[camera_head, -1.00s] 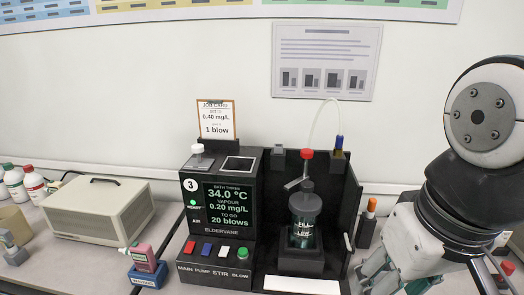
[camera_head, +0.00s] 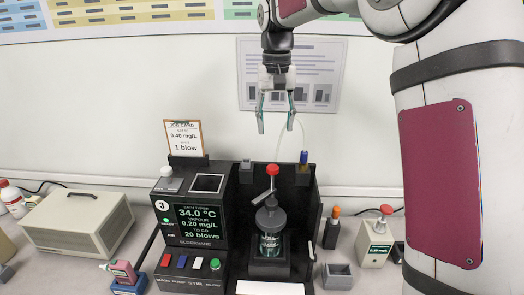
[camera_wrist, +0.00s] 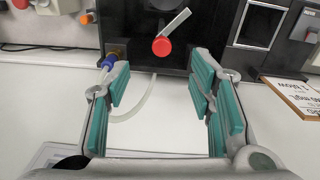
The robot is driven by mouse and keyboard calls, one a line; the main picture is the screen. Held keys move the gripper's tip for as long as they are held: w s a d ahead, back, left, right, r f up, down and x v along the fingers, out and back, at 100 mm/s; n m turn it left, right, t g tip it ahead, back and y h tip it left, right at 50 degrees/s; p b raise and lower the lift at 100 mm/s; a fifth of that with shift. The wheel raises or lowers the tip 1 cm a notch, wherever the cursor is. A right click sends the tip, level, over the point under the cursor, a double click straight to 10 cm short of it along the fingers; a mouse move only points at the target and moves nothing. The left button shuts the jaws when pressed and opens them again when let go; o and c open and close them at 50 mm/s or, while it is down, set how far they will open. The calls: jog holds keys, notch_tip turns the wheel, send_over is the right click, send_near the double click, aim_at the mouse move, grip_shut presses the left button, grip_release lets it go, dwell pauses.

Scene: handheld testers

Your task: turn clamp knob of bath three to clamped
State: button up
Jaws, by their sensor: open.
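Bath three (camera_head: 203,240) is a black unit with a "3" badge and a lit screen reading 34.0 °C, 0.20 mg/L vapour and 20 blows. A red round knob (camera_head: 272,170) with a grey lever stands at the top of its right bay, above a dark-lidded glass vessel (camera_head: 271,225). I take it for the clamp knob; no clamp label is readable. My gripper (camera_head: 276,128) is open, empty and pointing down, above the knob and apart from it. In the wrist view the red knob (camera_wrist: 162,46) shows beyond the teal-padded fingers, between them.
A clear tube and blue-capped fitting (camera_head: 303,157) rise behind the bay, close to my gripper. A job card (camera_head: 184,138) stands behind the unit. A beige box (camera_head: 78,222) is left; a small grey bin (camera_head: 337,276) and another red-knobbed device (camera_head: 378,240) are right.

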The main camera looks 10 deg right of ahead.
aim_at(273, 166)
jog(key=f+p, duration=0.1)
jog(key=f, duration=0.3)
jog(key=w+f+p, duration=0.1)
jog(key=f, duration=0.4)
jog(key=w+f+p, duration=0.1)
jog(key=f, duration=0.4)
jog(key=shift+d+f, duration=0.15)
jog(key=shift+f, duration=0.05)
grip_shut()
